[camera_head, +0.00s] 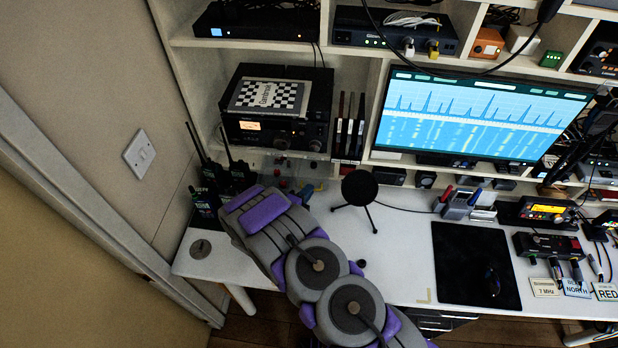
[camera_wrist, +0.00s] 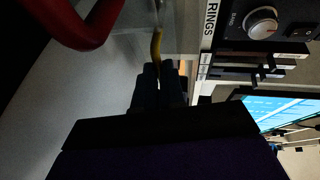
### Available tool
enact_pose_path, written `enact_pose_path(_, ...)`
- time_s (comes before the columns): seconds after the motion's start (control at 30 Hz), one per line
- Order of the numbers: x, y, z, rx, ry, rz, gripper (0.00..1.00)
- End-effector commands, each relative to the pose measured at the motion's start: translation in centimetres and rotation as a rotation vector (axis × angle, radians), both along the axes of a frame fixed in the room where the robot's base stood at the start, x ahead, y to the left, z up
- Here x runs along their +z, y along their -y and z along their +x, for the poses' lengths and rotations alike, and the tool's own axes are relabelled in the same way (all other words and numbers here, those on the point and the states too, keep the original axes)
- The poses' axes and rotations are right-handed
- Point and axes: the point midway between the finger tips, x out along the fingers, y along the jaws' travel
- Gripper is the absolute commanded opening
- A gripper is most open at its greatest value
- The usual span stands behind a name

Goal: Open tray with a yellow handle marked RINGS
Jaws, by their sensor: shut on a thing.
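The lower part of the wrist view is filled by my own wrist. In the head view my arm reaches toward the cubby under the radio and hides the gripper and the handle. I cannot tell how far out the tray stands.
A red curved handle (camera_wrist: 88,28) is close by in the wrist view. A black radio (camera_head: 275,130) stands above the cubby. Handheld radios (camera_head: 215,185) stand left of my arm, and a round black item on a tripod (camera_head: 360,187) stands right. The white desk (camera_head: 385,262) has free room.

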Motion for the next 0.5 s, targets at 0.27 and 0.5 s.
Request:
enact_pose_path(0.27, -0.3, -0.2, -5.3, 0.005, -0.011, -0.001, 0.00)
enact_pose_path(0.5, -0.3, -0.2, -5.8, 0.003, -0.009, 0.001, 0.00)
